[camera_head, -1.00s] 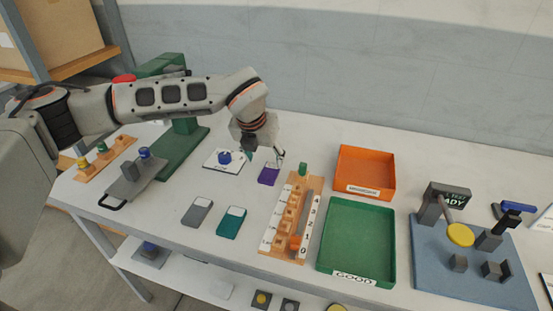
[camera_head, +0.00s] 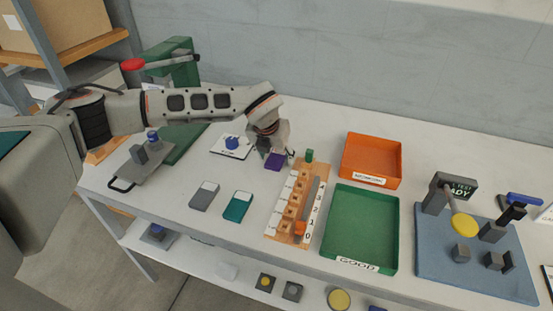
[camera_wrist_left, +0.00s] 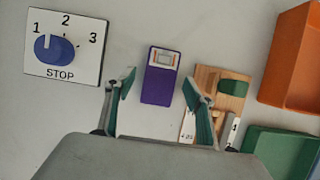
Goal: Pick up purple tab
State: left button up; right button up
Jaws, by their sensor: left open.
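The purple tab (camera_head: 274,161) lies on the white table, left of the numbered wooden rack. In the left wrist view the purple tab (camera_wrist_left: 157,88) has a pale label with an orange outline at its far end. My left gripper (camera_head: 277,152) is directly by the tab in the head view and partly covers it. In the left wrist view my left gripper (camera_wrist_left: 161,80) is open, with one green-padded finger on each side of the tab and a gap on both sides. Its height above the table is hard to tell. My right gripper is not in view.
The wooden rack (camera_head: 271,228) stands close to the right of the tab, with the orange bin (camera_head: 345,158) and green GOOD tray (camera_head: 328,242) beyond. A blue dial plate (camera_head: 222,151) sits to the left. Grey (camera_head: 203,197) and teal (camera_head: 236,207) tabs lie in front.

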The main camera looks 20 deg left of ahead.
pick_arm(q)
jog(key=c, duration=1)
jog(key=shift+r, duration=0.1)
jog(key=shift+c, duration=0.2)
